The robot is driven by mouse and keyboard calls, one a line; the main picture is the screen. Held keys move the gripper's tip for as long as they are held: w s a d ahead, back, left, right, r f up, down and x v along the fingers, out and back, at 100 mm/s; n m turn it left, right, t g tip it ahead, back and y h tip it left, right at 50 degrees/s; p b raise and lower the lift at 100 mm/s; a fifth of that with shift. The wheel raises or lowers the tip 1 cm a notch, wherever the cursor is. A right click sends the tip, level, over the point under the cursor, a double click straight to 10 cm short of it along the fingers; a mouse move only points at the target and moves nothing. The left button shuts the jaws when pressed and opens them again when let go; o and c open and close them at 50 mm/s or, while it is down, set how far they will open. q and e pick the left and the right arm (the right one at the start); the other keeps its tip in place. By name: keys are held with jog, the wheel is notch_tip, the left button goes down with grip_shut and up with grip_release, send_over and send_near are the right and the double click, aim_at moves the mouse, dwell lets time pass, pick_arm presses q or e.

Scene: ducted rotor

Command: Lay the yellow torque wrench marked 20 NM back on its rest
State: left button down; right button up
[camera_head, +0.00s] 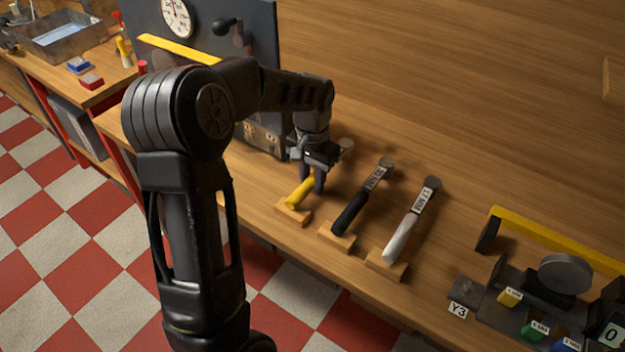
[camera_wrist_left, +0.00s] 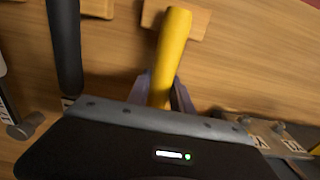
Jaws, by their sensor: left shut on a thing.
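The yellow torque wrench (camera_head: 299,196) is in my left gripper (camera_head: 311,185), whose fingers are shut around its yellow handle. In the head view the handle's end is over or on a small wooden rest (camera_head: 291,212) at the bench's front edge; I cannot tell whether it touches. The wrench's head and marking are mostly hidden by my gripper. In the left wrist view the yellow handle (camera_wrist_left: 172,50) points away between the fingers, its end over a wooden rest block (camera_wrist_left: 199,22). My right gripper is not in view.
A black-handled wrench (camera_head: 352,211) and a white-handled wrench (camera_head: 402,236) lie on their own rests to the right. A fixture labelled Y3 (camera_head: 459,310) stands further right. A dark panel with a gauge (camera_head: 177,17) stands behind my arm.

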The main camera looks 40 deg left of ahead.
pick_arm(q)
jog(key=c, duration=1.1)
grip_release()
jog(key=shift+o, duration=0.2)
jog(key=shift+r, duration=3.95)
